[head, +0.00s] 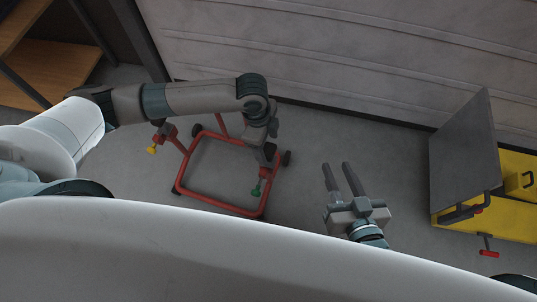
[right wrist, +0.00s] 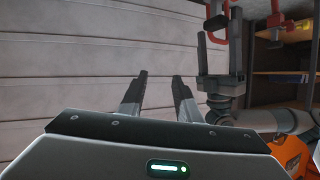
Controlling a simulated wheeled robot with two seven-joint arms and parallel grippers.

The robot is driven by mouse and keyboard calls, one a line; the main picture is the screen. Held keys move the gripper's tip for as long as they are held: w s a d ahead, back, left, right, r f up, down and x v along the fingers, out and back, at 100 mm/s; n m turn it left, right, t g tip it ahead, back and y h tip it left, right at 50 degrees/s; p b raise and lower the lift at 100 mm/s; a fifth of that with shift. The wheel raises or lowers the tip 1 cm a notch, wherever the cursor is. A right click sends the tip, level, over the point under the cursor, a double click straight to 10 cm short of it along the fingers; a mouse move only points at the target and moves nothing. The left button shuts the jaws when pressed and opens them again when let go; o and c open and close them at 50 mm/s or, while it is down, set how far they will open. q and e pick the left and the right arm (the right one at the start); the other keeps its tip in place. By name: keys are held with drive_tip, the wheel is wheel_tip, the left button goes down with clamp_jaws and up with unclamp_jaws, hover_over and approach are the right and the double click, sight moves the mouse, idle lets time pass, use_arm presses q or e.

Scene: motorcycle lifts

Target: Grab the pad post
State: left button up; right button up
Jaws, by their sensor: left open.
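A red tubular stand (head: 228,205) with dark wheels stands on the grey floor in the head view. It carries a short post with a green part (head: 256,188) at its right and one with a yellow part (head: 152,149) at its left; I cannot tell which is the pad post. My left gripper (head: 269,153) is over the stand's right rear side, its fingers largely hidden. My right gripper (head: 336,168) is open and empty, right of the stand.
A yellow lift (head: 475,224) with a grey plate (head: 465,150) and red-tipped handles stands at the right. A ribbed grey wall (head: 340,50) runs along the back. Wooden shelves (head: 40,70) are at the upper left.

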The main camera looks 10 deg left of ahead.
sight(268, 150)
use_arm(q)
drive_tip(key=shift+s+d+f+b, duration=0.1)
drive_tip(key=shift+f+b, duration=0.05)
drive_tip(key=shift+f, duration=0.6)
drive_tip(key=shift+d+f+b, duration=0.1)
drive_tip(key=shift+f+b, duration=0.05)
drive_tip(key=shift+f, duration=0.6)
use_arm(e)
drive_tip(key=shift+w+a+r+t, duration=0.2)
drive_tip(key=shift+r+t, duration=0.25)
drive_tip(key=shift+r, duration=0.3)
drive_tip(key=shift+w+a+r+t, duration=0.2)
drive_tip(key=shift+r+t, duration=0.25)
drive_tip(key=shift+r, duration=0.25)
use_arm(q)
drive_tip(key=c, duration=1.2)
